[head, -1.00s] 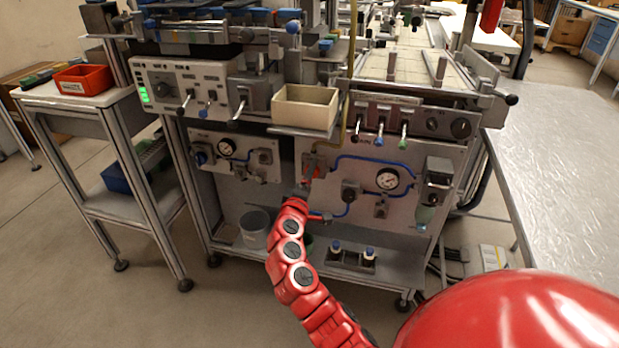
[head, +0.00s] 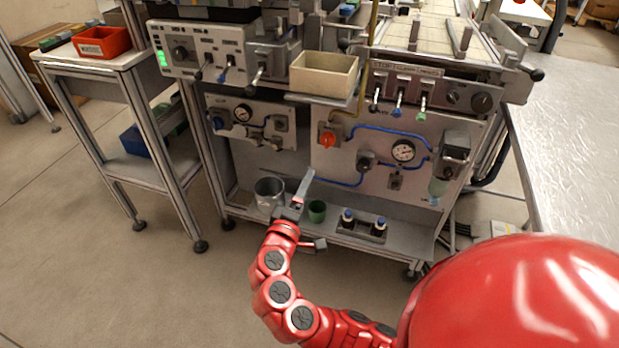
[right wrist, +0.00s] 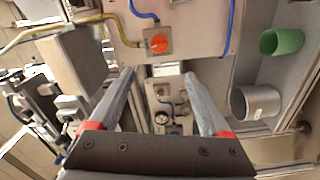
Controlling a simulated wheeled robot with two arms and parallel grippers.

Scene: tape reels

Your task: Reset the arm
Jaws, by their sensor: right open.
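My right arm (head: 285,292) is red and reaches up from the bottom of the head view. My right gripper (head: 306,180) is in front of the machine's lower shelf, below the orange valve knob (head: 328,140) and apart from it. In the right wrist view the two grey fingers of my right gripper (right wrist: 159,75) are spread wide with nothing held between them. The orange knob (right wrist: 159,44) shows on its plate beyond the fingertips. My left gripper is in no view.
A grey cup (head: 269,192) and a green cup (head: 316,211) stand on the lower shelf, close to my gripper. Two small bottles in a holder (head: 363,227) are to the right. A cream bin (head: 324,75) sits above. Open floor lies at the front left.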

